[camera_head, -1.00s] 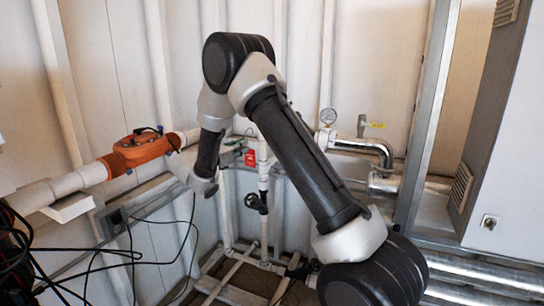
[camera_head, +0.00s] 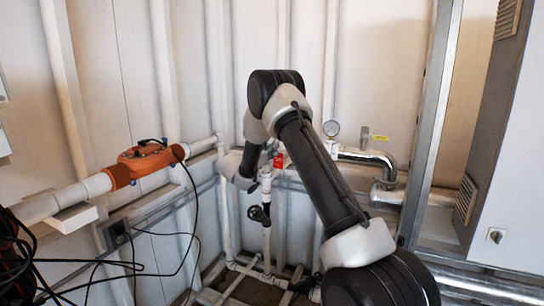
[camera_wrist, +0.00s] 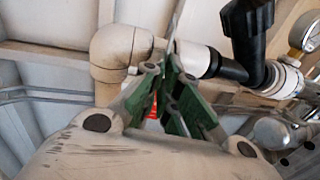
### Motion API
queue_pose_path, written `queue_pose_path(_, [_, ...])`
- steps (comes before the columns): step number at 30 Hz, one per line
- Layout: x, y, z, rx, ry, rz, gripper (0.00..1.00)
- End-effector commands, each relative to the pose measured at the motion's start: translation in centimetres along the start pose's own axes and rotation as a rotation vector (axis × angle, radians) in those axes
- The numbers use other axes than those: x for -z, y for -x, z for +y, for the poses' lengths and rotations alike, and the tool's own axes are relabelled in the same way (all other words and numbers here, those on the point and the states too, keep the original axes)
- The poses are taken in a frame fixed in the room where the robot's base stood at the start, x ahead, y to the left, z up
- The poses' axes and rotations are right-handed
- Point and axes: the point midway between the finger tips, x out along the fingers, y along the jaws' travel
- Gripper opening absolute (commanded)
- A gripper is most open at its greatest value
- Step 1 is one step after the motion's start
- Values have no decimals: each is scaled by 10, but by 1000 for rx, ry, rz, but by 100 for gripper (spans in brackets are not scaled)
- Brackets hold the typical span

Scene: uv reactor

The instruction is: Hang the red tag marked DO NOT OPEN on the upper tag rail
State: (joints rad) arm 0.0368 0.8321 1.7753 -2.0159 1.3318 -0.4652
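The red tag (camera_head: 279,160) shows as a small red patch beside the upright white pipe in the head view, partly hidden by my arm. In the wrist view a bit of the red tag (camera_wrist: 152,106) shows between the green fingers of my gripper (camera_wrist: 168,76). The fingers are close together and appear shut on it. Its lettering cannot be read, and most of it is hidden. A thin grey strip rises just beyond the fingertips in the wrist view. I cannot tell for sure which part is the upper tag rail.
A tan pipe elbow (camera_wrist: 118,52) and a black valve (camera_wrist: 247,35) are close beyond my gripper. A pressure gauge (camera_head: 331,128) and silver pipe (camera_head: 370,157) stand to the right. An orange flow meter (camera_head: 150,160) is on the white pipe at left, with hanging black cables.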

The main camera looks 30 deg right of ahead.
Motion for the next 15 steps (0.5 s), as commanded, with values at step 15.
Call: queue_pose_path(15, [22,2,-1,-1,14,10,7])
